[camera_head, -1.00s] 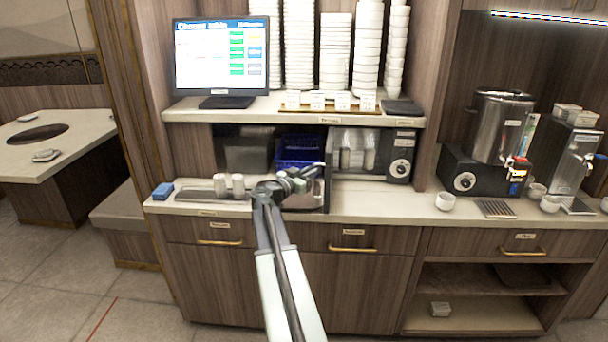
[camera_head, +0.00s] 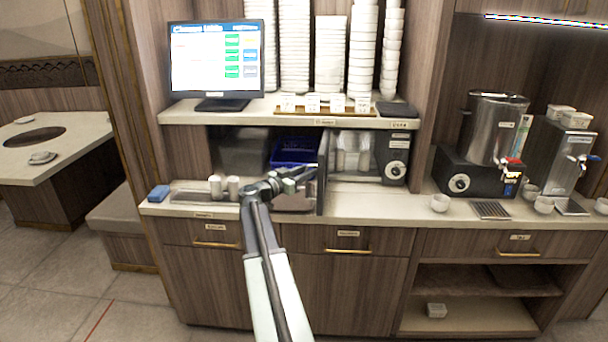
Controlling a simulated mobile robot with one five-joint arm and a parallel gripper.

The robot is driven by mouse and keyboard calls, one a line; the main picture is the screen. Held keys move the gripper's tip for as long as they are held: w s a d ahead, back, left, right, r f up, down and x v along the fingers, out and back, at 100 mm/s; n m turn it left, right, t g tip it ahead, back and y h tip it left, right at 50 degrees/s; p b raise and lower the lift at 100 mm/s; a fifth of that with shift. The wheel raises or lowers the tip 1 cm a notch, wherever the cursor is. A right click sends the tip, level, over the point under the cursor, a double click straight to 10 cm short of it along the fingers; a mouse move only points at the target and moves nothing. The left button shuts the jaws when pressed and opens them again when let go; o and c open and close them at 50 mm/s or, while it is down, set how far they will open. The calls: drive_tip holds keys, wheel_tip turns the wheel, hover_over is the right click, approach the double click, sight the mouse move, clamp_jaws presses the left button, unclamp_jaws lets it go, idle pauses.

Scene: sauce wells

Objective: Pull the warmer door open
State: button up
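The warmer (camera_head: 397,158) is a box with a round knob on its right side, under the shelf. White cups show inside it. Its door (camera_head: 322,180) looks like a dark upright panel standing out from the warmer's left edge, seen almost edge-on, so it stands open. My gripper (camera_head: 303,176) is just left of this panel, at about mid-height. I cannot tell whether it touches the door. The fingers are small and dark here, and whether they are apart or closed is unclear.
A blue bin (camera_head: 293,152) sits in the recess behind my gripper. Two white cups (camera_head: 225,187) stand on a tray to its left, with a blue block (camera_head: 159,193) farther left. The counter before the warmer is clear.

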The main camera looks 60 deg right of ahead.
drive_tip(key=w+a, duration=0.1)
drive_tip(key=a, duration=0.6)
drive_tip(key=shift+w+a, duration=0.15)
drive_tip(key=shift+a, duration=0.2)
